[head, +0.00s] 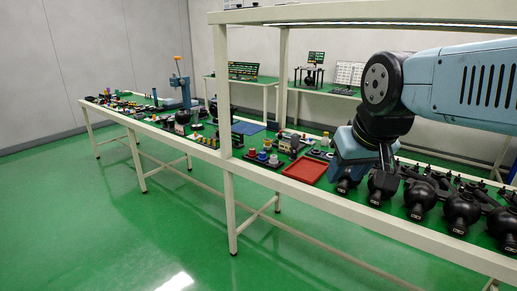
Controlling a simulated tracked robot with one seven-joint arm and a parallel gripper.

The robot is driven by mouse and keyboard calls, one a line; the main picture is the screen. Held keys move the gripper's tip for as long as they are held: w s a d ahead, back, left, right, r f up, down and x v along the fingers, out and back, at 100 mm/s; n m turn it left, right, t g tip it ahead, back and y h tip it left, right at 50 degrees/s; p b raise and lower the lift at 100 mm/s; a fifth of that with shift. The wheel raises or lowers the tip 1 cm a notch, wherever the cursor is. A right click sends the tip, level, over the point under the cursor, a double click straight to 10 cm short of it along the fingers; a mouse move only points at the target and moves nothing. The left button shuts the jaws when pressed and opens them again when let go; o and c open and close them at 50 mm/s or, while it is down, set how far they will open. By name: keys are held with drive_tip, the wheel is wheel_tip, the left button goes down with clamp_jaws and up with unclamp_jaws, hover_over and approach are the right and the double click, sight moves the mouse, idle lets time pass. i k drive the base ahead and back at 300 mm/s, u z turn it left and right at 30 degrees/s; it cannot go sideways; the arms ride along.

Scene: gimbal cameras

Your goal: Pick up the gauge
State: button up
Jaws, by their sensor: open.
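I cannot make out a gauge for certain; the small parts on the long bench (300,215) are too small to tell apart. My gripper (385,178) hangs low over the right part of this bench, below my blue and black arm. It is open, and I see nothing held in it. My arm and wrist hide part of the bench top behind them. Several round black gimbal cameras (461,208) stand along the front of the bench, close to my gripper and to its right.
A red tray (305,170) lies left of my gripper. A pale shelf post (226,120) rises from the bench, with a shelf (300,14) overhead. Small parts crowd the bench's far left. A back bench (330,91) holds screens. The green floor in front is clear.

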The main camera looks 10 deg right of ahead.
sight(267, 146)
drive_tip(key=u, duration=0.4)
drive_tip(key=i, duration=1.85)
drive_tip(key=z, duration=0.15)
